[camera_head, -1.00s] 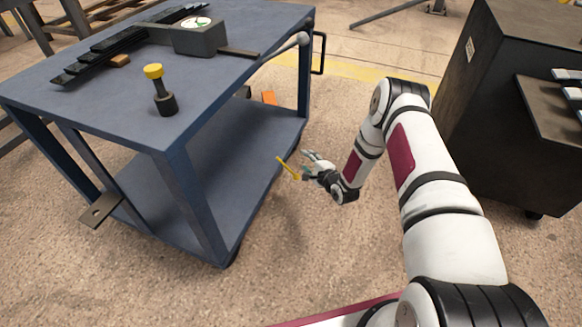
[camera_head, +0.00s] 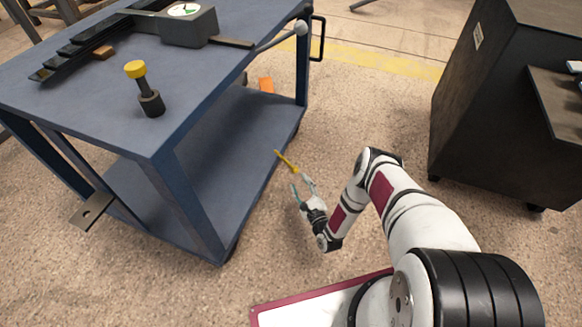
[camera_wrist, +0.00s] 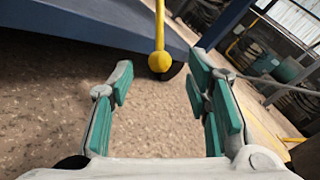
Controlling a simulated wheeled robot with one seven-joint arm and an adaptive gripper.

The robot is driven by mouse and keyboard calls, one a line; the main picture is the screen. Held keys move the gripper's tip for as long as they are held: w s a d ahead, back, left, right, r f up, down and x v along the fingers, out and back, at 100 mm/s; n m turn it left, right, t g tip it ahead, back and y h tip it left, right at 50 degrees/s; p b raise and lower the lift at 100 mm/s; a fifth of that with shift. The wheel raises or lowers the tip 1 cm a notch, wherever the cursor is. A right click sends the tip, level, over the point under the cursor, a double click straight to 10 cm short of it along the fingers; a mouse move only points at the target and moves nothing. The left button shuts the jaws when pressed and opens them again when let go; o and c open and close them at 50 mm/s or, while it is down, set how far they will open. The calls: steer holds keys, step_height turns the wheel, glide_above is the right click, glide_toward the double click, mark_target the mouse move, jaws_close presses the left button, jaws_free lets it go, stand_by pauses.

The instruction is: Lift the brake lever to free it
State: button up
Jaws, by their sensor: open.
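The yellow brake lever (camera_head: 286,160) sticks out low at the side of the blue cart (camera_head: 215,170), beside its lower shelf. In the wrist view it is a yellow rod with a round knob (camera_wrist: 159,61) at its lower end, in front of a dark wheel. My gripper (camera_head: 303,183) is open and empty, low over the floor, with its fingers pointing toward the knob. In the wrist view the knob lies between the green-padded fingertips (camera_wrist: 161,78) in the picture and seems a little beyond them. I see no contact.
The cart's top carries a yellow-capped post (camera_head: 142,88) and a grey dial gauge (camera_head: 188,28). A metal plate (camera_head: 92,210) juts from its left side. A dark cabinet (camera_head: 495,110) stands at the right.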

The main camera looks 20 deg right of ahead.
mark_target(292, 168)
steer(key=w+b, duration=0.1)
steer(key=w, duration=0.2)
steer(key=w+a+b, duration=0.1)
steer(key=w, duration=0.2)
steer(key=w+b, duration=0.1)
steer(key=w, duration=0.2)
steer(key=shift+w+a, duration=0.15)
steer(key=shift+w, duration=0.25)
jaws_close()
